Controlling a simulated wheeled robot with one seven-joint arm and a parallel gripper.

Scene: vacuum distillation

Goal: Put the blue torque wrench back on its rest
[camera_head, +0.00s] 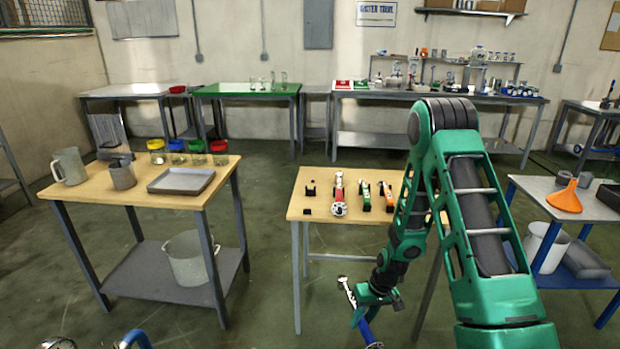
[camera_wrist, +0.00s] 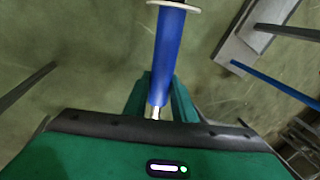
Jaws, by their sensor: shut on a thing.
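The blue torque wrench (camera_wrist: 168,55) is between the fingers of my gripper (camera_wrist: 158,98) in the wrist view, with a pale disc at the far end of its blue handle. In the head view my gripper (camera_head: 372,300) is shut on the wrench (camera_head: 366,331), low in front of the small wooden table and below its top. A silver end of the wrench sticks out up and left. Two small black rest pieces (camera_head: 310,189) stand empty at the table's left side. Red (camera_head: 339,190), green (camera_head: 365,195) and orange (camera_head: 386,194) wrenches lie to their right.
The small wooden table (camera_head: 298,212) has a bare front edge. A wooden table with a grey tray (camera_head: 181,181), jugs and jars stands left. A blue-framed cart with an orange funnel (camera_head: 566,197) stands right. Floor is open between the tables.

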